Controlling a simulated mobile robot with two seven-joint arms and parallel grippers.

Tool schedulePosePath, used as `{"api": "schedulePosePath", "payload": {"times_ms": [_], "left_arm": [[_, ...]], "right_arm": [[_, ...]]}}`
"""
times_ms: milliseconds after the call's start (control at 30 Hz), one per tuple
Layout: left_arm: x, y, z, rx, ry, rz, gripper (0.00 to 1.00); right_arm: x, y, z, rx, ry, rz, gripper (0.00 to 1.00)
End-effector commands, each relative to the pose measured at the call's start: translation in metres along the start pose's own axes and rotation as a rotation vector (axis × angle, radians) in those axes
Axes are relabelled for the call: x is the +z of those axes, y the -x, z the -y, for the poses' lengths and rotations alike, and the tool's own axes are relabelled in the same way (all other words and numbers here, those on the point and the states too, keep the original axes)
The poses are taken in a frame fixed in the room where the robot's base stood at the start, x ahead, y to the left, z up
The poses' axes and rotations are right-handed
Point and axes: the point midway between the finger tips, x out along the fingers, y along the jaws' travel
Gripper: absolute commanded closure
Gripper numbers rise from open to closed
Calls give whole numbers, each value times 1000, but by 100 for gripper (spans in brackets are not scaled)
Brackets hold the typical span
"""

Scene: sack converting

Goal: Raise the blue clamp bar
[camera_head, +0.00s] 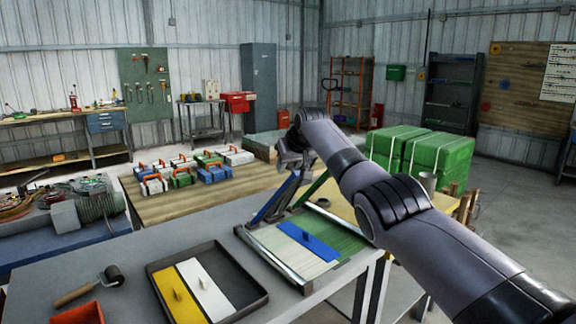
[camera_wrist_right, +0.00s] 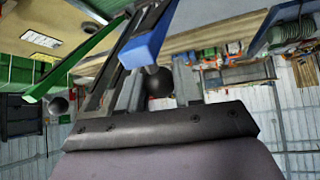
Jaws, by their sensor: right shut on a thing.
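The blue clamp bar (camera_head: 276,197) stands tilted up from the far side of the metal frame (camera_head: 270,262) on the grey table. In the right wrist view the bar's blue end (camera_wrist_right: 146,46) carries a round black knob (camera_wrist_right: 160,83). My right gripper (camera_head: 293,158) is at the bar's upper end. Its fingers (camera_wrist_right: 158,90) are on either side of the knob and shut on it. A green clamp bar (camera_head: 312,188) is also tilted up to the right, and it shows in the right wrist view (camera_wrist_right: 80,57). My left gripper is out of view.
The frame holds a cream panel (camera_head: 287,243), a green panel (camera_head: 346,238) and a blue strip with a small tab (camera_head: 306,240). A dark tray (camera_head: 252,299) with yellow and white plates and a roller (camera_head: 112,275) lie left of it. Green bales (camera_head: 438,157) stand behind right.

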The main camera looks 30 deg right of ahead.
Motion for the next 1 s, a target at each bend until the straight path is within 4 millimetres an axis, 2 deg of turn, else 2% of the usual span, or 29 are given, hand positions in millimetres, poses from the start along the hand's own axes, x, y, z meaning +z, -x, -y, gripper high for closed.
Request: {"api": "schedulePosePath", "payload": {"times_ms": [133, 167, 200, 233, 667, 1000], "left_arm": [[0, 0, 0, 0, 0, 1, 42], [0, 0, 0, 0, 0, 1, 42], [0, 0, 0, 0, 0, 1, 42], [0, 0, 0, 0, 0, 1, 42], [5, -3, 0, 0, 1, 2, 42], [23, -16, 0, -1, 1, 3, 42]], "right_arm": [[-1, 0, 0, 0, 2, -3, 100], [-1, 0, 0, 0, 2, -2, 63], [0, 0, 0, 0, 1, -2, 50], [0, 0, 0, 0, 1, -2, 43], [1, 2, 0, 0, 0, 1, 43], [2, 26, 0, 0, 0, -3, 43]]}}
